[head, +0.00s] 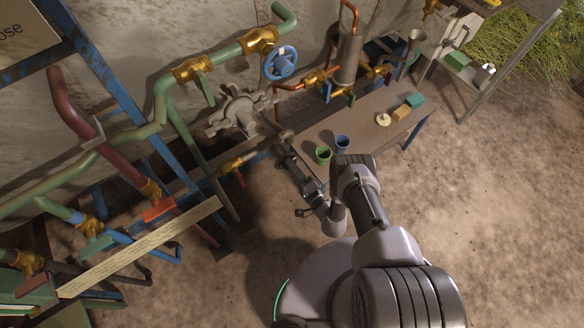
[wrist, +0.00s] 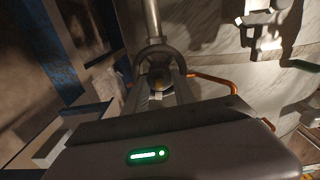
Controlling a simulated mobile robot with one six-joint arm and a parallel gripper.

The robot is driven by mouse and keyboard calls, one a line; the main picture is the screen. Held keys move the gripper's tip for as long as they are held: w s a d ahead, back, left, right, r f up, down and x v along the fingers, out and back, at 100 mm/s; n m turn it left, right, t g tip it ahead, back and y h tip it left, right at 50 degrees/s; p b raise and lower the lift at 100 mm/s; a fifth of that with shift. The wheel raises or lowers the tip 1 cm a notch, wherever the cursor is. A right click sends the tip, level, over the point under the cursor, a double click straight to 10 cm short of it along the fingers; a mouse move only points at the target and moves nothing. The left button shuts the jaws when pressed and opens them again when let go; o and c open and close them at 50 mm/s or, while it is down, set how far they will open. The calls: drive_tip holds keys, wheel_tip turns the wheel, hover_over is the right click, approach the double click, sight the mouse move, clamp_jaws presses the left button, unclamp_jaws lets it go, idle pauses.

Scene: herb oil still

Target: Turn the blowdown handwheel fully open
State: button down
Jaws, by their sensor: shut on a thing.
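My gripper (head: 279,144) reaches up and left from my arm to the end of a short pipe beside the grey lugged round vessel cover. In the wrist view, my gripper (wrist: 158,92) is shut at a grey round part (wrist: 155,50) with a grey pipe above it. A small yellowish bit shows between the fingers. I cannot tell for sure that this part is the blowdown handwheel; its rim is mostly hidden. A blue handwheel (head: 281,63) on a brass valve stands higher up, apart from my gripper.
The grey lugged cover (head: 238,112) is just above left. A brass valve (head: 233,164) with a red lever sits left. A bench (head: 372,142) at right bears a green cup (head: 323,155) and a blue cup (head: 342,142). Open dirt floor is at right.

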drive_tip(key=shift+w+r+n, duration=0.1)
drive_tip(key=shift+r+n, duration=0.05)
drive_tip(key=shift+n, duration=1.35)
drive_tip(key=c, duration=1)
unclamp_jaws()
drive_tip(key=shift+c, duration=0.2)
